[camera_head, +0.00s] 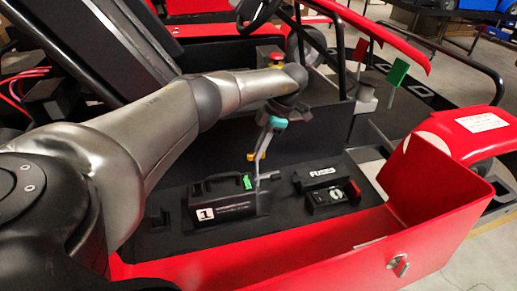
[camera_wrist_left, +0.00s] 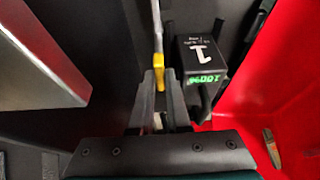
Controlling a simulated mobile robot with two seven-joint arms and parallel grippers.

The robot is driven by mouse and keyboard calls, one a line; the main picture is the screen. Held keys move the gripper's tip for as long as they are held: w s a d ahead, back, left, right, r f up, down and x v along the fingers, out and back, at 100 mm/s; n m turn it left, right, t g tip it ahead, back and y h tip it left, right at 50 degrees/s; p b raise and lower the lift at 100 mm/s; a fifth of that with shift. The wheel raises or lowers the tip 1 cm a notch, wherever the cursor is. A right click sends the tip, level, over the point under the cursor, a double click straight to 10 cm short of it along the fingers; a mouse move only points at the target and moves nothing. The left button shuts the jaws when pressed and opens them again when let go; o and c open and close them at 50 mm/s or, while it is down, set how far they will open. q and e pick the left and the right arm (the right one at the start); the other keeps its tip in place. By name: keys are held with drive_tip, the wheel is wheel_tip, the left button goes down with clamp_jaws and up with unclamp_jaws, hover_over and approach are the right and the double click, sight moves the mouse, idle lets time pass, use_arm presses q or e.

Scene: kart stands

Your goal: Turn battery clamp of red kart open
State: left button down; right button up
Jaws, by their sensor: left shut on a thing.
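The red kart (camera_head: 430,225) has an open side box with a black floor. The black battery (camera_head: 225,210), with a handle, a white label "1" and a green display, sits on that floor. The left wrist view shows it (camera_wrist_left: 200,52) reading 100%. The battery clamp (camera_head: 257,156), a grey bar with a yellow end, stands beside the battery. My left gripper (camera_head: 262,143) comes from above and is shut on the yellow part (camera_wrist_left: 162,76), between its two dark fingertips. The clamp's lower joint is partly hidden. My right gripper is not in view.
A black FUSES box (camera_head: 322,174) and a switch unit with a red lever (camera_head: 333,196) stand right of the battery. The box's red side wall with a latch (camera_head: 398,265) bounds the front. The kart's steering wheel (camera_head: 255,12) and red frame are behind my arm.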

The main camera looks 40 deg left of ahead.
use_arm(q)
drive_tip(key=c, duration=0.9)
unclamp_jaws()
drive_tip(key=shift+r, duration=0.1)
drive_tip(key=v, duration=1.5)
drive_tip(key=shift+r, duration=0.1)
